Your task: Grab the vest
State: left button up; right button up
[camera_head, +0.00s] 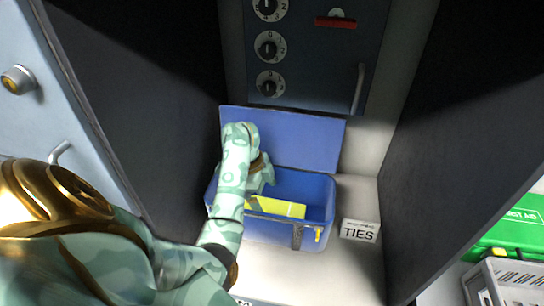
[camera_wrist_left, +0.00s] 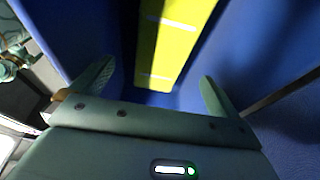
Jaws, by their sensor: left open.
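The yellow vest (camera_head: 282,208) lies folded inside an open blue box (camera_head: 322,188), with its lid raised at the back. In the left wrist view the vest (camera_wrist_left: 172,40) is a bright yellow strip with pale marks, just beyond the fingertips. My left gripper (camera_head: 256,192) reaches down into the box at the vest's left end. In the left wrist view its two fingers (camera_wrist_left: 157,78) are apart, with nothing held between them. My arm hides part of the box's left side. My right gripper is not in view.
Dark walls flank the box on the left and right. Behind it stands a blue panel (camera_head: 318,60) with several dials and a handle. A "TIES" label (camera_head: 359,231) is right of the box. A green first aid case (camera_head: 515,228) sits at the far right.

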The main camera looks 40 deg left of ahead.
aim_at(271, 209)
pick_arm(q)
jog(key=shift+w+d+f, duration=0.1)
jog(key=shift+f, duration=0.6)
jog(key=b+x, duration=0.1)
jog(key=x, duration=0.3)
jog(key=shift+w+f+b, duration=0.1)
jog(key=shift+f+b, duration=0.2)
jog(key=shift+b, duration=0.1)
jog(key=shift+r, duration=0.1)
jog(key=c, duration=1.1)
